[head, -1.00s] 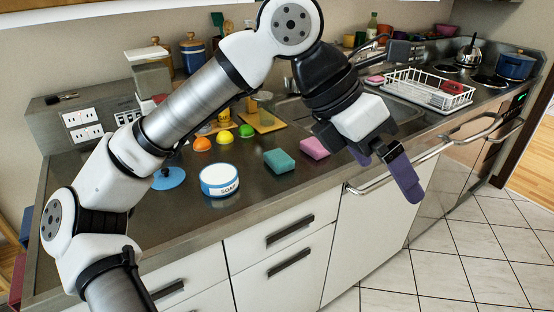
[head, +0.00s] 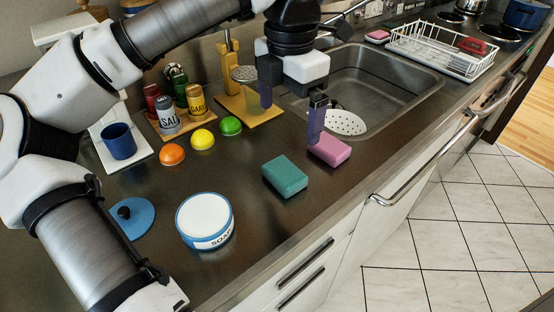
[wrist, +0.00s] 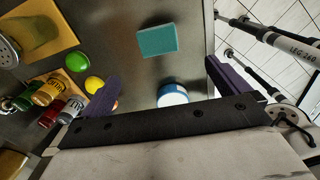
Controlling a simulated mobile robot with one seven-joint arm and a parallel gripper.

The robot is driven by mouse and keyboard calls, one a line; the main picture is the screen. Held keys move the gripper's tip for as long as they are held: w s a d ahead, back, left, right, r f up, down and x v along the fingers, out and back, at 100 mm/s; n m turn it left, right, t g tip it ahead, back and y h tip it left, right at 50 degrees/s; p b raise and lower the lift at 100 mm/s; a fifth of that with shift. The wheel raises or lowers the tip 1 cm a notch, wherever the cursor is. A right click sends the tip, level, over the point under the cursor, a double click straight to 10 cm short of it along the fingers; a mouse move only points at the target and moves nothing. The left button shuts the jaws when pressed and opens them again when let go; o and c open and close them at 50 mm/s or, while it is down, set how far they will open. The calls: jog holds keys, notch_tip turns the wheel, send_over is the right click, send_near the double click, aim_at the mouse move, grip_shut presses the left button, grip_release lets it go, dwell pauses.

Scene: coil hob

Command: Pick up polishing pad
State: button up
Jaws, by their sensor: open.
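Two pad-like blocks lie flat on the dark counter, and I cannot tell which is the polishing pad. The teal block (head: 285,177) is left of the pink block (head: 329,150), with a small gap between them. My gripper (head: 291,122) is open and empty above the counter, behind the teal block in the head view; its right purple finger overlaps the pink block in the picture. In the wrist view the teal block (wrist: 158,40) is beyond the open fingers (wrist: 167,88), apart from them. The pink block does not show there.
Orange, yellow and green domes (head: 202,139) sit behind, near spice tins (head: 167,115). The sink (head: 384,85) is right of the gripper. The counter's front edge is close to the blocks.

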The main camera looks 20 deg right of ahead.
send_over(284, 170)
jog(key=f, duration=0.5)
jog(key=s+f, duration=0.1)
jog(key=f, duration=0.2)
jog(key=shift+d+f+p, duration=0.1)
jog(key=shift+f+p, duration=0.05)
jog(key=shift+p, duration=0.25)
jog(key=shift+w+f+p, duration=0.2)
jog(key=shift+f+p, duration=0.2)
jog(key=shift+f, duration=0.9)
jog(key=shift+w+f+p, duration=0.2)
jog(key=shift+f+p, duration=0.15)
jog(key=shift+f, duration=0.95)
jog(key=c, duration=1)
jog(key=shift+r, duration=0.1)
notch_tip(284, 170, up, 10)
jog(key=shift+f+b, duration=0.1)
jog(key=shift+b, duration=0.7)
